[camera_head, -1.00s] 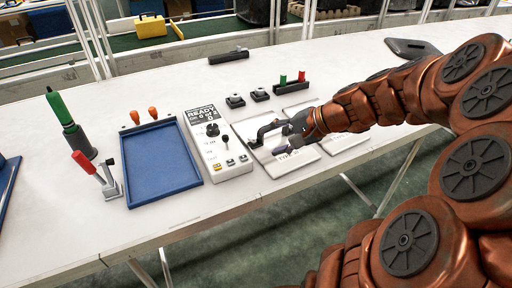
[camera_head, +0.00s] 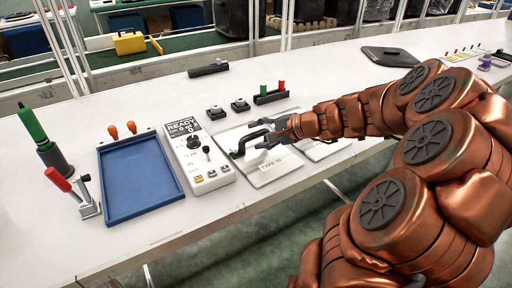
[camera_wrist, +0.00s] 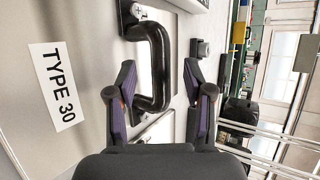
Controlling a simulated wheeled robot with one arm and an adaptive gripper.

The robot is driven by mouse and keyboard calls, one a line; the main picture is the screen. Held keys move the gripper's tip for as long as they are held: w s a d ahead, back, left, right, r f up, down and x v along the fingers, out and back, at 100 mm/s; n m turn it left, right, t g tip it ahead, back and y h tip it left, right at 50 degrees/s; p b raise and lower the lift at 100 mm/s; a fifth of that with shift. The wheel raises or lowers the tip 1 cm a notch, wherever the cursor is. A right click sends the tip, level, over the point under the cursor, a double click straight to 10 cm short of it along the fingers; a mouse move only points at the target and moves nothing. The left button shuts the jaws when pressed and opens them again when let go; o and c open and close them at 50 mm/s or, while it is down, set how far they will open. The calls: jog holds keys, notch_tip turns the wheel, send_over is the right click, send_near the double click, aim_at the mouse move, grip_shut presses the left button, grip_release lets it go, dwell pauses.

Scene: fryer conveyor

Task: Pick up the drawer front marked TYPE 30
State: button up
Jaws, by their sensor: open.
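The drawer front marked TYPE 30 (camera_head: 285,177) is a pale flat panel with a black bar handle (camera_head: 246,142), lying on the white bench. In the wrist view its TYPE 30 label (camera_wrist: 58,86) is at the left and the black handle (camera_wrist: 158,65) runs lengthwise in the middle. My gripper (camera_wrist: 160,78) is open, with one dark purple-lined finger on each side of the handle. No firm contact with the handle can be made out. In the head view my gripper (camera_head: 275,138) is over the panel, close to the handle, and partly hides it.
A white control box with a READY display (camera_head: 195,155) stands left of the panel, with a blue tray (camera_head: 140,185) beyond it. Another pale panel (camera_head: 325,150) lies to the right, partly under my arm. Small black switches (camera_head: 240,105) and a red-green button block (camera_head: 271,97) stand behind.

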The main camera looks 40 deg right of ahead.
jog(key=shift+x, duration=1.3)
grip_shut()
